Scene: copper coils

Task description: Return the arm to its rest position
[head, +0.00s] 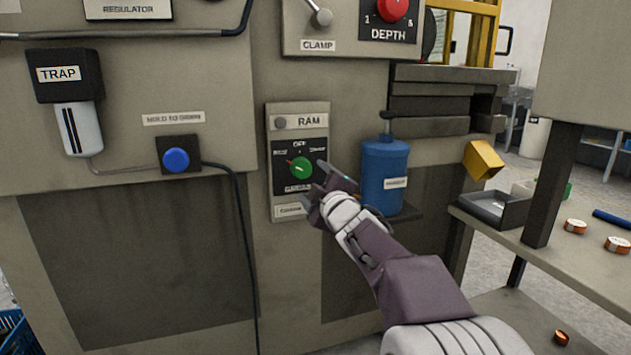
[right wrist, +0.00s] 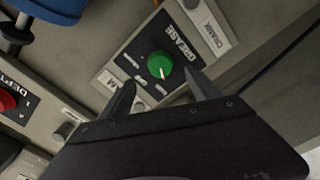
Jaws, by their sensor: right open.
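My right gripper (head: 313,183) is open and empty in front of the RAM panel (head: 299,122) on the machine's front. A green knob (head: 301,168) on that panel shows just left of the upper finger in the head view. In the right wrist view, the green knob (right wrist: 160,66) lies beyond and between the two spread fingertips (right wrist: 163,85), with a visible gap between it and the fingers. My right arm reaches in from the lower right. My left gripper is not in view.
A blue canister (head: 384,178) stands on a small ledge right of the panel. A shelf (head: 560,262) at the right holds a dark tray (head: 492,209) and copper coils (head: 576,227). A red DEPTH knob (head: 392,9) is above; a blue button (head: 176,160) is at the left.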

